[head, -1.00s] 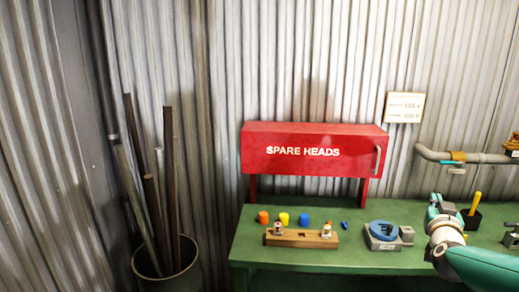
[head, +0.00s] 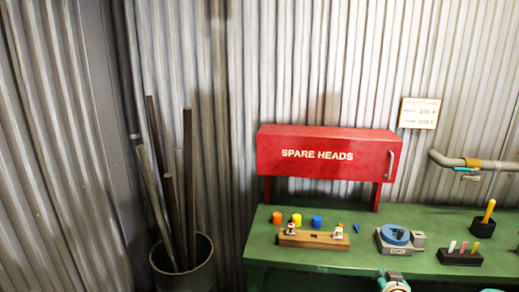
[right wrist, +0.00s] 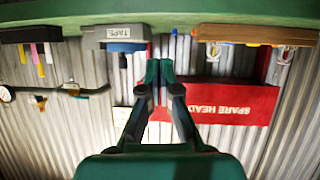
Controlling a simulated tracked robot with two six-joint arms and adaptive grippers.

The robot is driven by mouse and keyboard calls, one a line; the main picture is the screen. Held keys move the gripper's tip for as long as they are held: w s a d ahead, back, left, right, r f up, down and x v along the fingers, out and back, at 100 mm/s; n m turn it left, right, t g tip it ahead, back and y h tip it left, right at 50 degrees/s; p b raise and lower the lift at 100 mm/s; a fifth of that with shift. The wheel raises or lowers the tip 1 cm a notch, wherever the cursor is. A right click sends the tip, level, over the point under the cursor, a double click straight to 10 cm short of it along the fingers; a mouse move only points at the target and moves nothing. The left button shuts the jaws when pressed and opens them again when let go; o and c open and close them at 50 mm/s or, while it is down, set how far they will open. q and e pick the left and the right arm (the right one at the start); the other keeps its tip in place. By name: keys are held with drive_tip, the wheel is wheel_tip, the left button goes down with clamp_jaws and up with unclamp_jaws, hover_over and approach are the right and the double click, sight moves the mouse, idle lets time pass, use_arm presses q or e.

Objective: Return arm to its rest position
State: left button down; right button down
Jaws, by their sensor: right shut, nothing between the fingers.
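My right arm shows only as a small white and teal part (head: 393,283) at the bottom edge of the head view, in front of the green bench (head: 330,257). In the right wrist view, which is upside down, my right gripper (right wrist: 159,68) is shut with nothing between its fingers. Its fingertips stand in front of the wall between the tape block (right wrist: 115,34) and the red cabinet (right wrist: 228,100). My left gripper is in neither view.
On the bench are a wooden block (head: 314,239) with small fittings, coloured caps (head: 297,219), a blue tape roll (head: 394,234) on its grey base and a black marker holder (head: 460,256). The red cabinet (head: 325,154) stands behind them. A bin of pipes (head: 183,270) is left.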

drive_tip(key=s+a+f+n+g+y+p, duration=0.1)
drive_tip(key=s+a+f+g+y, duration=0.15)
drive_tip(key=s+a+f, duration=0.55)
drive_tip(key=s+a+f+n+g+y, duration=0.1)
drive_tip(key=s+a+f+g+y, duration=0.15)
drive_tip(key=s+a+f, duration=0.6)
drive_tip(key=s+a+f+g+y, duration=0.1)
drive_tip(key=s+a+f+g, duration=0.2)
drive_tip(key=s, duration=0.6)
drive_tip(key=s+a+f+m+g+y, duration=0.1)
drive_tip(key=s+a+f+g, duration=0.2)
drive_tip(key=s, duration=0.6)
drive_tip(key=shift+s+a+f+g, duration=0.4)
drive_tip(key=shift+a+g, duration=0.15)
drive_tip(key=shift+g, duration=0.05)
